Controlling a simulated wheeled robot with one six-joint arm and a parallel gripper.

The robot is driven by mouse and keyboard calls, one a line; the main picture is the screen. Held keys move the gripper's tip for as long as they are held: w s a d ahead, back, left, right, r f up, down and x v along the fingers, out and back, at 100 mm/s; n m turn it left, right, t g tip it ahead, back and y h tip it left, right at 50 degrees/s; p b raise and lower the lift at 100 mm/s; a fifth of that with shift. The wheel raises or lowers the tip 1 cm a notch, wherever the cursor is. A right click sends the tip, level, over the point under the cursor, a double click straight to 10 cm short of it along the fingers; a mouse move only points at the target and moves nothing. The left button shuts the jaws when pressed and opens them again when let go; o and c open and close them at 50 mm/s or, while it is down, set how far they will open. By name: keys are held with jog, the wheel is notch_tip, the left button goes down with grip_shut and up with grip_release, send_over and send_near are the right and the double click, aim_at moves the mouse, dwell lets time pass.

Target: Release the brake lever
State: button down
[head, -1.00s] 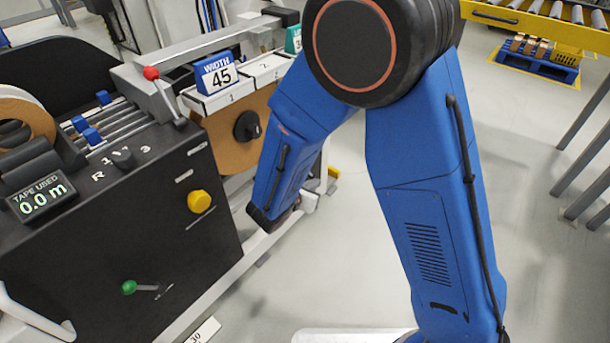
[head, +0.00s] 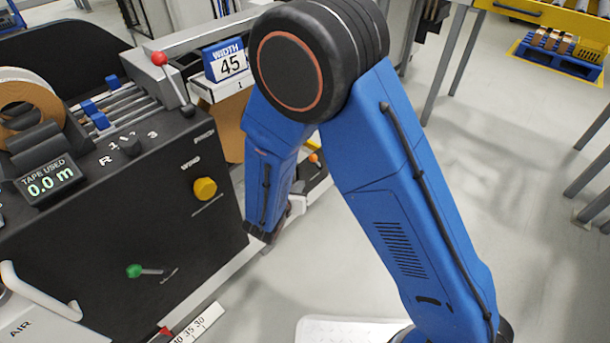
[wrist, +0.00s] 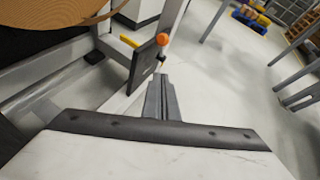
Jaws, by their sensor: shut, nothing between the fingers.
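No readable label marks the brake lever. A lever with an orange ball knob (wrist: 162,38) stands by a dark upright plate (wrist: 146,62) in the wrist view; the knob also shows in the head view (head: 314,157), just right of my forearm. My gripper (wrist: 162,78) is shut and empty in the wrist view. Its fingertips point toward the orange knob and appear short of it; contact cannot be confirmed. In the head view my arm mostly hides the gripper. A red-knobbed lever (head: 159,59) and a green-knobbed lever (head: 134,271) are on the black machine.
The black machine (head: 110,215) fills the left, with a yellow knob (head: 205,188) and a tape display (head: 48,182). A brown roll (wrist: 60,14) hangs at upper left in the wrist view. Grey floor (head: 480,220) is open on the right.

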send_near(317, 162)
notch_tip(317, 162, down, 2)
jog(key=s, duration=0.1)
jog(key=w, duration=0.1)
jog(key=w+r, duration=0.1)
jog(key=w, duration=0.1)
jog(key=shift+w+d, duration=0.1)
jog(key=shift+w, duration=0.2)
